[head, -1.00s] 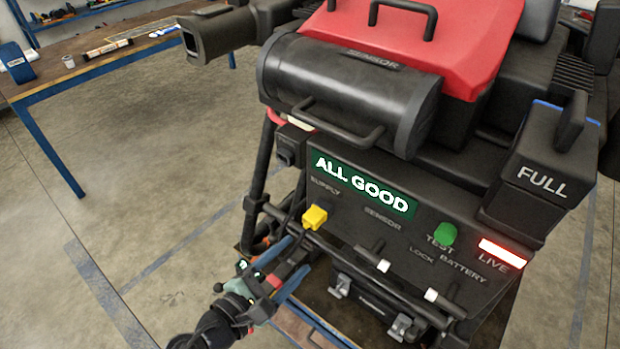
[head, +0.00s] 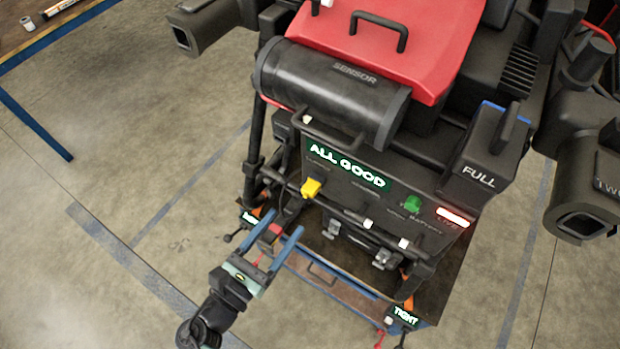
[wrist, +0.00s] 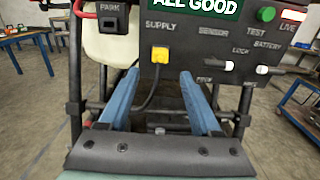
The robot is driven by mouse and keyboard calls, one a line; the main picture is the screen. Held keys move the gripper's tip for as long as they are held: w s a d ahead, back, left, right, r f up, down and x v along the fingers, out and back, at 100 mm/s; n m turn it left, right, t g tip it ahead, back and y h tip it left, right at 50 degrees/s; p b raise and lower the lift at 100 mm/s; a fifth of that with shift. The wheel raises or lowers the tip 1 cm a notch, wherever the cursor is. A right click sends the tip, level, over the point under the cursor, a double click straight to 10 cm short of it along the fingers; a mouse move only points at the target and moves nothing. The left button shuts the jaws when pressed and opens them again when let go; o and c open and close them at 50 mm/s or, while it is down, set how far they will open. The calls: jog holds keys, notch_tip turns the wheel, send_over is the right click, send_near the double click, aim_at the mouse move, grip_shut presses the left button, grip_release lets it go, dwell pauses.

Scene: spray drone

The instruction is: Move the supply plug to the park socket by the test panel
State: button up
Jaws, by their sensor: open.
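The yellow supply plug (head: 311,187) sits at the SUPPLY place on the dark test panel (head: 345,178). In the wrist view the plug (wrist: 160,55) is under the SUPPLY label, with a black cable hanging from it. The park socket (wrist: 111,18), a dark box marked PARK, is at the upper left of the wrist view, left of the panel; no plug shows in it. My gripper (head: 286,245) is open and empty, its two blue fingers pointing toward the panel, below and in front of the plug, apart from it. In the wrist view its fingers (wrist: 158,85) flank the hanging cable.
The panel reads ALL GOOD, with a green TEST button (head: 412,203) and a lit LIVE light (head: 453,217). A black bar (head: 340,210) crosses below the plug. The black sensor cylinder (head: 335,92) overhangs the panel. Open floor lies to the left.

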aim_at(306, 194)
jog(key=shift+b+x, duration=1)
jog(key=shift+x, duration=3.55)
grip_shut()
jog(key=p+v, duration=0.1)
jog(key=v, duration=0.5)
jog(key=shift+p, duration=0.4)
jog(key=shift+r, duration=0.1)
